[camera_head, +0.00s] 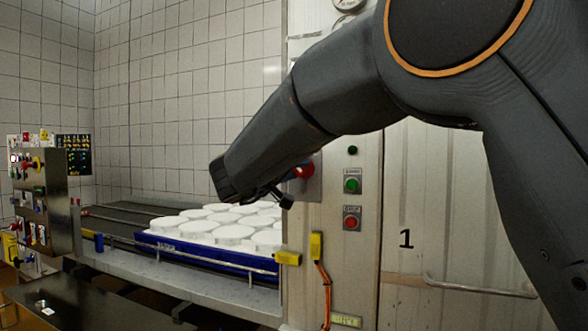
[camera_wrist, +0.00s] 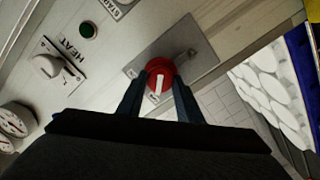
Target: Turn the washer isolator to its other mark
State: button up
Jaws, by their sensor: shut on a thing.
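The washer isolator is a red round knob (camera_wrist: 161,76) with a white bar, on a grey plate (camera_wrist: 200,57) of the machine's front panel. In the wrist view my gripper (camera_wrist: 160,86) has one dark finger on each side of the knob and is shut on it. The white bar points down toward a small pale mark at the plate's lower edge.
A HEAT knob (camera_wrist: 48,66) and a dark green lamp (camera_wrist: 88,31) sit nearby on the panel. Green (camera_head: 352,185) and red (camera_head: 351,222) buttons stand right of the isolator. White moulds (camera_head: 232,233) fill a blue tray (camera_head: 205,252) at left. A control cabinet (camera_head: 42,200) stands farther left.

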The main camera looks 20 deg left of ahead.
jog(key=shift+s+p, duration=0.1)
jog(key=shift+p, duration=0.2)
jog(key=m+p, duration=0.6)
jog(key=m, duration=0.1)
jog(key=shift+m+g, duration=0.3)
jog(key=m, duration=0.4)
jog(key=shift+d+f+y, duration=0.1)
jog(key=shift+f+y, duration=0.05)
jog(key=shift+y, duration=0.25)
jog(key=m+b, duration=0.1)
jog(key=m, duration=0.4)
jog(key=shift+y, duration=0.3)
jog(key=o, duration=1)
jog(key=shift+o, duration=0.2)
